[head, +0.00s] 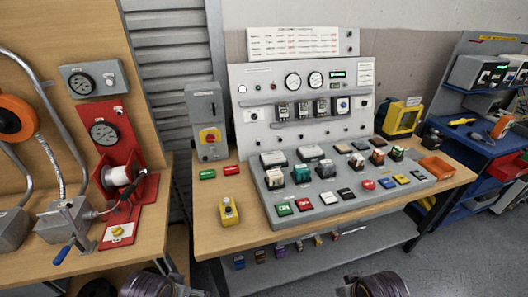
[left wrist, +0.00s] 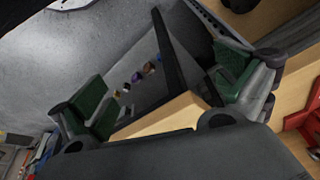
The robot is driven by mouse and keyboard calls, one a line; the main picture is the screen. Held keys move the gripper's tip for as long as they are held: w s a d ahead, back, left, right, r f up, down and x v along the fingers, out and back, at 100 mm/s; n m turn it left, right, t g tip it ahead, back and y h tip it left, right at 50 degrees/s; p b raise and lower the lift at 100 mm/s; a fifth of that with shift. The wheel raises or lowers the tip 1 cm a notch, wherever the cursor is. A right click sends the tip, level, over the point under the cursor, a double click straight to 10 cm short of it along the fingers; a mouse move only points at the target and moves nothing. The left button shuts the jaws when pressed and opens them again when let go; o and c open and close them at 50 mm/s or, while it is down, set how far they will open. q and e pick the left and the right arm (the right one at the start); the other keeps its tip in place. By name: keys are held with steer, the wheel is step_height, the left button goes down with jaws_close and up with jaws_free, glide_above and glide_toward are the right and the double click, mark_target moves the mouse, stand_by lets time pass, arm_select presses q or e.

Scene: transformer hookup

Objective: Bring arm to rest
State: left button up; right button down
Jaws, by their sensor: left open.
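My left gripper (left wrist: 165,88) shows in the left wrist view with its two green-padded fingers wide apart. Nothing is between the pads at close range. Beyond them are a wooden table edge, a dark table leg and a grey lower shelf with small coloured pieces. In the head view only dark ridged parts of my arms show at the bottom edge, left and right of the middle. My right gripper cannot be made out in either view.
A wooden workbench (head: 218,240) carries a grey control panel (head: 300,138) with several coloured blocks and an orange tray (head: 437,166). A red reel stand (head: 118,172) is on the left bench. A blue tool cart (head: 482,145) stands at right. Grey floor shows between bench and cart.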

arm_select(q)
step_height(320, 180, down, 32)
steer(key=s+g, duration=0.1)
steer(key=s, duration=0.1)
arm_select(e)
step_height(320, 180, down, 32)
steer(key=s+g, duration=0.1)
steer(key=s, duration=0.1)
arm_select(q)
steer(key=s+a+f, duration=0.3)
steer(key=s+f, duration=0.7)
steer(key=s, duration=0.1)
steer(key=s+a+f+g, duration=0.1)
steer(key=s+a+f, duration=0.2)
steer(key=s+f, duration=0.7)
steer(key=shift+s+f+m, duration=0.3)
steer(key=shift+s+f, duration=0.05)
steer(key=shift+s, duration=0.25)
arm_select(e)
steer(key=s+d+f, duration=0.3)
steer(key=s+f, duration=0.7)
steer(key=s, duration=0.1)
steer(key=s+d+f+g, duration=0.1)
steer(key=s+d+f, duration=0.2)
steer(key=s+f, duration=0.7)
steer(key=shift+s+f+n, duration=0.3)
steer(key=shift+s, duration=0.25)
